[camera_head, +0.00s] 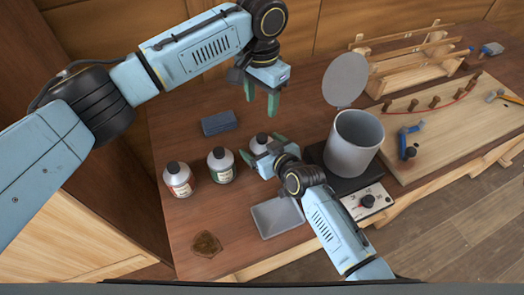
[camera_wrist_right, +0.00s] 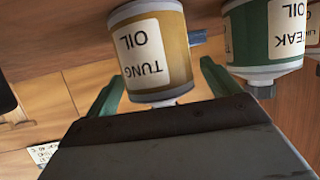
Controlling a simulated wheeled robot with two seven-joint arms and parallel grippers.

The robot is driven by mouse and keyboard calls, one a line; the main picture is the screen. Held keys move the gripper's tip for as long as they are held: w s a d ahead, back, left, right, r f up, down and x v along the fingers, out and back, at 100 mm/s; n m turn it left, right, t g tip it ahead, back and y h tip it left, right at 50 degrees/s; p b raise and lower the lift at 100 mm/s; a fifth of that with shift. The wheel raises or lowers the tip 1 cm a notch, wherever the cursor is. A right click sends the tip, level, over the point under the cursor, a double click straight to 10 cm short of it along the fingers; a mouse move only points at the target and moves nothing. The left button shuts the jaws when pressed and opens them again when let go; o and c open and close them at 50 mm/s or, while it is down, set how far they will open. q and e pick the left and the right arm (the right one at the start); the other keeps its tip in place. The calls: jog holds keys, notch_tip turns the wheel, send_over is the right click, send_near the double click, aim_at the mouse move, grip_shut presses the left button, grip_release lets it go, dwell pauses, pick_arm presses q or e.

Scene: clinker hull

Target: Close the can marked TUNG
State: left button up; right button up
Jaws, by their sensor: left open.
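The TUNG OIL can (camera_wrist_right: 152,50) has a gold body and a white label, upside down in the right wrist view. It appears to be the can (camera_head: 260,142) partly hidden behind my right gripper in the head view. A pale stub shows at its top; I cannot tell whether it is a cap or a bare neck. My right gripper (camera_head: 260,149) is open at this can. Its green fingers show apart on either side of the can in the wrist view (camera_wrist_right: 163,82). My left gripper (camera_head: 261,101) is open and empty, pointing down above and behind the can.
The green TEAK can (camera_head: 221,166) and a red-labelled can (camera_head: 178,180) stand to the left. A blue block (camera_head: 219,122), grey tray (camera_head: 276,218) and brown patch (camera_head: 206,244) lie around. A grey pot (camera_head: 353,144) with its lid (camera_head: 346,79) raised stands at right.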

jog(key=p+v, duration=0.1)
jog(key=v, duration=1.2)
jog(key=shift+s+p, duration=0.2)
jog(key=shift+p, duration=0.1)
jog(key=shift+d, duration=0.1)
